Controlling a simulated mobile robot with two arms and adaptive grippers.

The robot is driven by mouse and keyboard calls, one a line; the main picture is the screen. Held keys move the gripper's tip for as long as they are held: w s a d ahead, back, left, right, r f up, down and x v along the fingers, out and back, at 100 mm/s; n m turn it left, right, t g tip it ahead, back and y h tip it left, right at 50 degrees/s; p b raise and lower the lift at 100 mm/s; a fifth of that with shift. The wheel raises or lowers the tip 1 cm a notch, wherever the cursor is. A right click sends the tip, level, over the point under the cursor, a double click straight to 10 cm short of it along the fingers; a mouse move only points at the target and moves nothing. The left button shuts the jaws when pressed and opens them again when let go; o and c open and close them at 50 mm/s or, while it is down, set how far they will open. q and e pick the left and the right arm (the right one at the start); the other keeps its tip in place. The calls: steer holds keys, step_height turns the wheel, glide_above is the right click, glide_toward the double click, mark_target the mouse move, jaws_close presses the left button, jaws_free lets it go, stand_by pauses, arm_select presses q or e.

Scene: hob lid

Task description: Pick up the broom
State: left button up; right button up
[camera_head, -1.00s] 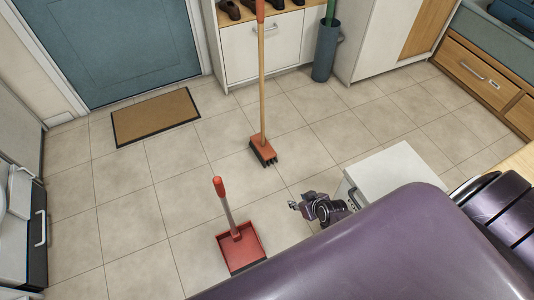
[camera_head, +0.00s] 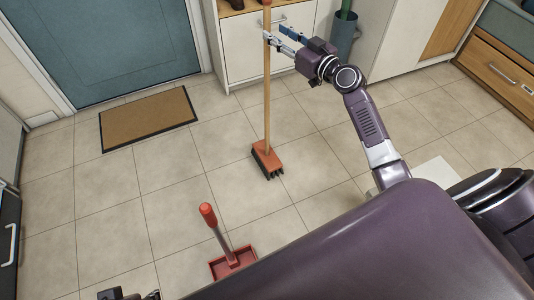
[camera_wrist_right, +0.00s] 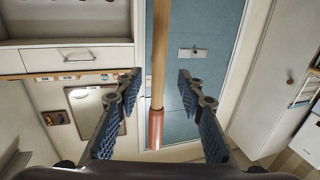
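The broom (camera_head: 267,110) stands upright on the tiled floor, with a wooden handle, a red grip at the top and a red head with dark bristles. My right gripper (camera_head: 275,34) is open at the upper part of the handle. In the right wrist view the handle (camera_wrist_right: 159,60) passes between the spread fingers of the right gripper (camera_wrist_right: 159,84), with a gap on both sides. The red grip (camera_wrist_right: 155,128) also shows there. A dark part at the bottom edge of the head view appears to be my left gripper (camera_head: 128,294); its fingers cannot be made out.
A red dustpan (camera_head: 218,268) with an upright handle stands on the floor nearer me. A brown doormat (camera_head: 148,118) lies before the blue door (camera_head: 110,45). A white cabinet (camera_head: 245,52) and a blue-grey bin (camera_head: 344,38) stand behind the broom. Floor around the broom is clear.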

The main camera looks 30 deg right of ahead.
mark_target(269, 27)
steer(key=shift+x, duration=2.8)
steer(key=shift+d+r, duration=0.15)
steer(key=shift+r, duration=0.05)
steer(key=shift+c, duration=0.5)
jaws_close()
steer(key=shift+r, duration=0.1)
